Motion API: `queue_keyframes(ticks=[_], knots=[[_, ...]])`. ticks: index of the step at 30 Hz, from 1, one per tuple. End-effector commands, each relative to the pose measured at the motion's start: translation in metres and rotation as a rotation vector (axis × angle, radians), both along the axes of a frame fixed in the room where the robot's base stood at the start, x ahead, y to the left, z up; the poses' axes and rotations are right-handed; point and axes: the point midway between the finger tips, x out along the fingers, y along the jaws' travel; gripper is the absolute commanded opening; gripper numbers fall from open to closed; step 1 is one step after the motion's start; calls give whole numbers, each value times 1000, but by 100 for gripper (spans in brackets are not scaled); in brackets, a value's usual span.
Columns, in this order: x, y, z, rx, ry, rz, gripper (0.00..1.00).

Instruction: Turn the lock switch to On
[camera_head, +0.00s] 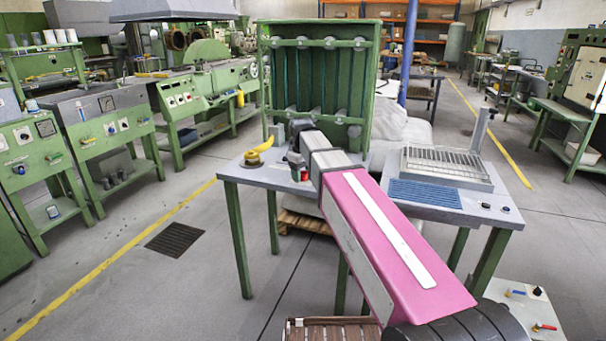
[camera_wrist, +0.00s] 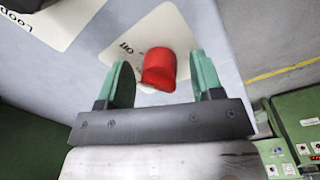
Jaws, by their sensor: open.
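The lock switch appears as a red knob (camera_wrist: 160,72) on a pale label plate (camera_wrist: 148,36) in the wrist view. Rotated lettering that looks like "Off" lies on the plate to the left of the knob; I see no "On" lettering. My gripper (camera_wrist: 159,63) is open, with one green finger on each side of the knob and visible gaps between fingers and knob. In the head view my pink arm reaches over the work table (camera_head: 246,170) and hides much of its middle.

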Motion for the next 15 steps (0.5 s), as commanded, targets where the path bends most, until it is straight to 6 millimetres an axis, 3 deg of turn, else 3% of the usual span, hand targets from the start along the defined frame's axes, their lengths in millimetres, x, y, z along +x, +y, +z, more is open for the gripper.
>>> queue_keyframes(ticks=[2,6,7,15], knots=[[0,0,0,0,0,0,60],[0,0,0,0,0,0,18],[0,0,0,0,0,0,12],[0,0,0,1,0,14,12]])
